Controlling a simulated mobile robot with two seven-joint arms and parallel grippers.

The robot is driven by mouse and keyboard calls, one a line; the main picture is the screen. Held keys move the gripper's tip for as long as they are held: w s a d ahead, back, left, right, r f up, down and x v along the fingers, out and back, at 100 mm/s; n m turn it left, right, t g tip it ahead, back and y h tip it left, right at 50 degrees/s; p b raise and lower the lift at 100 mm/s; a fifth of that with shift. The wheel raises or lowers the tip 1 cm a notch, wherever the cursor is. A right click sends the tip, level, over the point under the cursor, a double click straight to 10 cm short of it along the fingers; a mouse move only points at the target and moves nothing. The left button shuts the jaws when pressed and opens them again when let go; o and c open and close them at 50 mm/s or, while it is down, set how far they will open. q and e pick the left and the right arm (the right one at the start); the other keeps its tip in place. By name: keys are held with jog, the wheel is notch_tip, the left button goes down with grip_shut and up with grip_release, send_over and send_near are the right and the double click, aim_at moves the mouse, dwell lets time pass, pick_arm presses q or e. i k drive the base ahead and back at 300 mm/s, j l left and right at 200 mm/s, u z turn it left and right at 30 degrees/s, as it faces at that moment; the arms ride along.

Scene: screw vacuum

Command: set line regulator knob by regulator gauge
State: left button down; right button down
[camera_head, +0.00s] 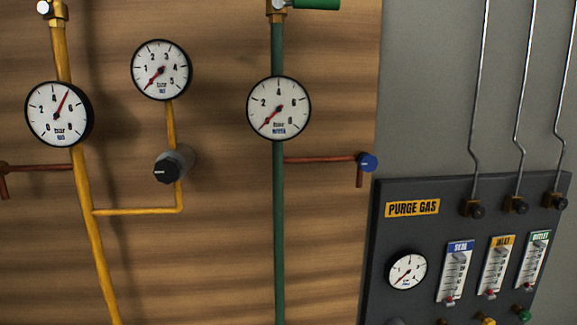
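The line regulator knob (166,169) is a black knob with a pale mark, set on a grey body on the yellow branch pipe. The regulator gauge (161,70) is a round white dial with a red needle, directly above the knob. Its needle points to the lower left, near the low end of the scale. Neither of my grippers is in this view, and nothing touches the knob.
A larger gauge (59,114) on the yellow pipe reads near 5. A gauge (278,108) on the green pipe (279,220) points low. The dark purge gas panel (400,240) stands at the right.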

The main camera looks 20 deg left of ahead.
aim_at(167, 171)
jog(key=u, duration=1.1)
